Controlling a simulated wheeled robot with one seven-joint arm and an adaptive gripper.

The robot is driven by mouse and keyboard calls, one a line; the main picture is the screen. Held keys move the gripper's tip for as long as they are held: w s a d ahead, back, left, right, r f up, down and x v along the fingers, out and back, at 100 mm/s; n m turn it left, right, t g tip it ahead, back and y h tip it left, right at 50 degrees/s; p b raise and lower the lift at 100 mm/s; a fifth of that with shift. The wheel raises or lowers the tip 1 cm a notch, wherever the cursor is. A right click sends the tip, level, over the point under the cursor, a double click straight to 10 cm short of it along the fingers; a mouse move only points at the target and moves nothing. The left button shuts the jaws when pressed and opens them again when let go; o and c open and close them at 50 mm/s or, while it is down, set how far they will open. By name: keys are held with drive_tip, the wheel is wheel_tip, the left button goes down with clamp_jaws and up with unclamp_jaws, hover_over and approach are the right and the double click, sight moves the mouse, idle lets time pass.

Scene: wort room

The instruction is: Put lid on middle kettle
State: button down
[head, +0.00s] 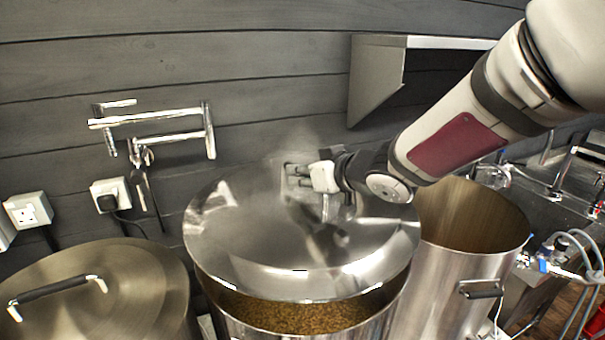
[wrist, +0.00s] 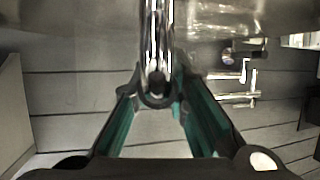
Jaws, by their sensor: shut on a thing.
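A shiny round metal lid (head: 270,252) hangs over the middle kettle (head: 365,329) in the head view. The kettle's front opening shows below the lid's near edge, with brown grainy contents (head: 290,313) inside. The lid looks tilted; whether its far side touches the kettle rim I cannot tell. My gripper (head: 305,178) is at the far part of the lid, shut on its handle. In the wrist view my gripper (wrist: 157,92) has its fingers closed around the shiny handle bar (wrist: 157,45), and the lid's underside or top fills the upper edge.
A left kettle (head: 120,285) has its own lid with a black handle (head: 55,289). A right kettle (head: 450,270) stands open close beside the middle one. Wall pipes (head: 155,120), a plug socket (head: 108,193) and a metal hood (head: 375,80) are behind.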

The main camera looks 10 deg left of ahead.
sight(326, 211)
drive_tip(key=shift+w+a+f+b, duration=0.1)
drive_tip(key=shift+w+f+b, duration=0.1)
drive_tip(key=shift+f+b, duration=0.85)
drive_tip(key=shift+s+f+b, duration=0.1)
drive_tip(key=shift+f+b, duration=2.5)
drive_tip(key=shift+f, duration=0.4)
drive_tip(key=c, duration=1.5)
unclamp_jaws()
drive_tip(key=shift+c, duration=0.2)
drive_tip(key=shift+o, duration=0.4)
drive_tip(key=shift+f, duration=0.15)
drive_tip(key=shift+s, duration=0.1)
drive_tip(key=shift+f, duration=0.15)
drive_tip(key=v, duration=1.2)
